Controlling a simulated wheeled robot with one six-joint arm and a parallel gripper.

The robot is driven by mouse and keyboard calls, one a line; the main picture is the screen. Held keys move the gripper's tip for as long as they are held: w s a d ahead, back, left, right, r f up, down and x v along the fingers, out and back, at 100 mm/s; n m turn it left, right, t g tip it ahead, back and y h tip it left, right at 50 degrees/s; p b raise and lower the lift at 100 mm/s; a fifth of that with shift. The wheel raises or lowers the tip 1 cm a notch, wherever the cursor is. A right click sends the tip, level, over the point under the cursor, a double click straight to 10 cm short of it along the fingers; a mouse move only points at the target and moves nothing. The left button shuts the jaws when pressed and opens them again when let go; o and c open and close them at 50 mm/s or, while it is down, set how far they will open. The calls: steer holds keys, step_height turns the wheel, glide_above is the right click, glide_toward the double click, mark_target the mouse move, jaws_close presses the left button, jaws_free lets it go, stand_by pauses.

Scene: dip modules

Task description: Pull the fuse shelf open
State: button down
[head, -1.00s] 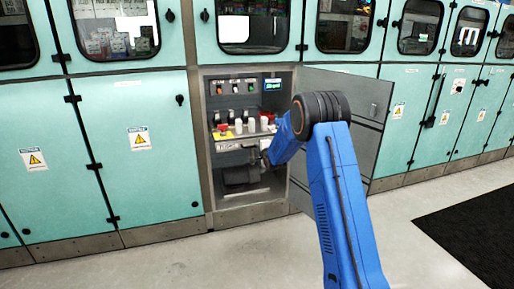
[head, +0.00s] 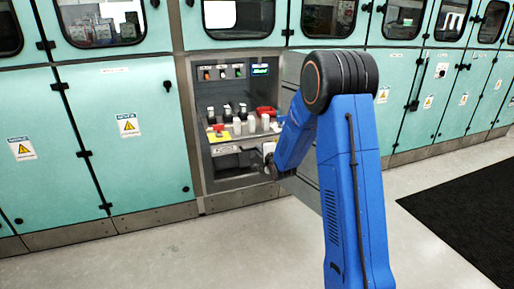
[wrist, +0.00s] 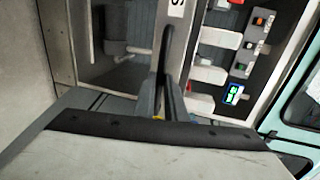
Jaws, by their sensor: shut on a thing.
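The fuse shelf (head: 248,143) sticks out of the open cabinet in the head view, with white fuses (head: 237,126) and red parts standing on it. Its grey front panel also shows in the wrist view (wrist: 178,38), with part of a label at the top. My gripper (head: 270,165) is at the shelf's right front, partly hidden by my blue arm. In the wrist view, the dark fingers of my gripper (wrist: 167,85) are closed at the shelf front. The exact part held is hard to make out.
The cabinet's grey door (head: 290,68) stands open to the right, mostly behind my arm. Small switches and a lit green display (head: 261,70) sit above the shelf. Closed teal cabinets (head: 125,140) line both sides. The grey floor (head: 190,250) in front is clear; a black mat (head: 470,220) lies right.

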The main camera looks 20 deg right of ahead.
steer(key=shift+s+f, duration=0.1)
steer(key=shift+s, duration=0.25)
steer(key=c, duration=1.8)
jaws_free()
steer(key=v, duration=1.7)
steer(key=shift+s, duration=0.2)
